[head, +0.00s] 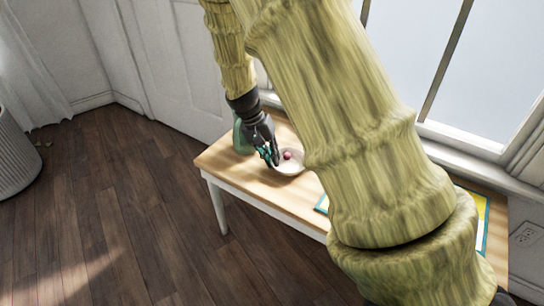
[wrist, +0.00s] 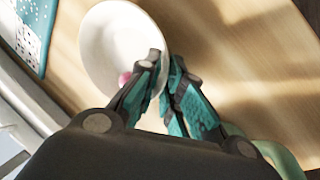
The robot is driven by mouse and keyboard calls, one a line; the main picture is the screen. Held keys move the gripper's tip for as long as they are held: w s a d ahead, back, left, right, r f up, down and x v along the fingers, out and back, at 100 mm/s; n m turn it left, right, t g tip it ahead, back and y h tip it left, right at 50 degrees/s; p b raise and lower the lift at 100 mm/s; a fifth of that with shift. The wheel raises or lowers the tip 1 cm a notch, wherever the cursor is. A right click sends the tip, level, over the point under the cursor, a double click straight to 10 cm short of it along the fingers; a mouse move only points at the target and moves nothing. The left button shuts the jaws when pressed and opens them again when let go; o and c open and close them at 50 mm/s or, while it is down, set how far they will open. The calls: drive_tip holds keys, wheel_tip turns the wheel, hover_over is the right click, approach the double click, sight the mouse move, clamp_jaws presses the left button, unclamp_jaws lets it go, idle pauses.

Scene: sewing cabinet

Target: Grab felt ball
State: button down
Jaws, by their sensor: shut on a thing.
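The felt ball is a small pink ball (head: 287,155) on a white dish (head: 291,168) on the wooden table. In the wrist view the ball (wrist: 125,78) is partly hidden behind my left finger, outside the jaws. My gripper (head: 272,157) is at the left side of the dish, pointing down. In the wrist view my gripper (wrist: 165,62) has its fingertips close together, one on each side of the rim of the white dish (wrist: 103,42). It is shut on that rim, though the contact itself is partly hidden.
A green object (head: 239,138) stands on the table (head: 222,158) left of my gripper. A teal-edged item with a patterned face (wrist: 35,30) lies beyond the dish. A yellow and teal item (head: 483,222) lies at the table's right. Bare wood lies right of the dish in the wrist view.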

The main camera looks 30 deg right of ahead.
drive_tip(key=c, duration=1.5)
unclamp_jaws()
drive_tip(key=shift+c, duration=0.2)
